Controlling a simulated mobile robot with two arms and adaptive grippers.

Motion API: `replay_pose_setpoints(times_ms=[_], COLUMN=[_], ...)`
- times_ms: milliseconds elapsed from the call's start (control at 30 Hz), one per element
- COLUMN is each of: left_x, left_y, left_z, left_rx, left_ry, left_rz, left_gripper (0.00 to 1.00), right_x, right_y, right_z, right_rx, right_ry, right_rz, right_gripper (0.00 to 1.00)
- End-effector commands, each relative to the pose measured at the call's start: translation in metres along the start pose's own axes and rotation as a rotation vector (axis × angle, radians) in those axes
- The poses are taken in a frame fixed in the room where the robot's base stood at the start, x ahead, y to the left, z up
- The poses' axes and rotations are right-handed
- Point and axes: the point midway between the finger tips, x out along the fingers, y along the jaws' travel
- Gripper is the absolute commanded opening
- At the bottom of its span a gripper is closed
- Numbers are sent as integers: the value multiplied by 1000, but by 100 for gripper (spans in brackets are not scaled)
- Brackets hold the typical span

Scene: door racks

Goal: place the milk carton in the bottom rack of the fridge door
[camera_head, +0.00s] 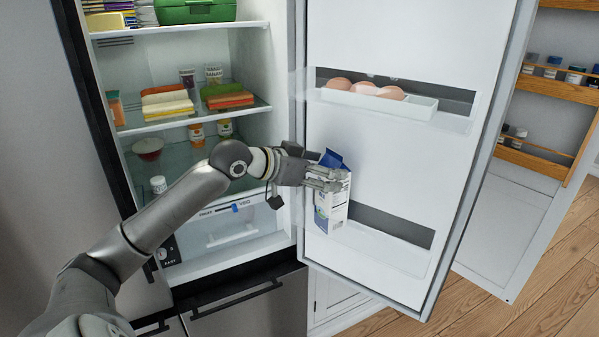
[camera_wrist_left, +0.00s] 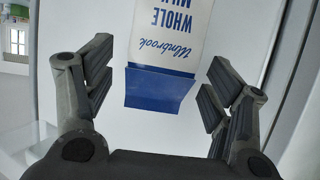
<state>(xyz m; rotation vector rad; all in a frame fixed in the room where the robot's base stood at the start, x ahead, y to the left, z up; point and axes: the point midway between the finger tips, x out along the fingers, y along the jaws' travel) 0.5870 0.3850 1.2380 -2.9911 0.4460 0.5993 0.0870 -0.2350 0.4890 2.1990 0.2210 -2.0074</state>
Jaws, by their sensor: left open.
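The milk carton (camera_head: 330,203), white with a blue top, stands roughly upright at the left end of the bottom rack (camera_head: 385,247) of the open fridge door (camera_head: 400,165). How its base sits in the rack is hard to make out. In the left wrist view the carton (camera_wrist_left: 172,40) shows its blue top and upside-down lettering. My left gripper (camera_head: 328,179) is at the carton's upper part. In the left wrist view my left gripper (camera_wrist_left: 160,78) is open, with one finger on each side of the carton and gaps between. My right gripper is not in view.
An upper door rack (camera_head: 380,104) holds several eggs (camera_head: 365,88). The fridge shelves (camera_head: 195,115) on the left hold food and jars. The bottom rack is clear to the right of the carton. Another door with wooden racks (camera_head: 560,88) stands at the far right.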

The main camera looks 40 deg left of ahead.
Motion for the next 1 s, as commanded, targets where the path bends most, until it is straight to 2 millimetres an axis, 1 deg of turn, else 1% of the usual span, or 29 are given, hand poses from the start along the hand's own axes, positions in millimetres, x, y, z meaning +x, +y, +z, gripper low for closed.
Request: replay_pose_setpoints(times_ms=[33, 200, 600, 800, 1000], left_x=[-6, -30, -76, -87, -89], left_y=[-1, 0, 0, 0, 0], left_z=[5, 4, 1, 1, 0], left_rx=[0, 2, -1, -1, 0], left_ry=[-2, -3, 1, -1, -1], left_rz=[-1, 0, 1, 0, 0], left_gripper=[76, 76, 76, 76, 76], right_x=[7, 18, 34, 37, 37], right_y=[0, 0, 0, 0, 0], right_z=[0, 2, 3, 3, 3], right_rx=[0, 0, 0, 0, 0], right_ry=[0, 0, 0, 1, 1], right_rz=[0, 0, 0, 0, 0], right_gripper=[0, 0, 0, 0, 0])
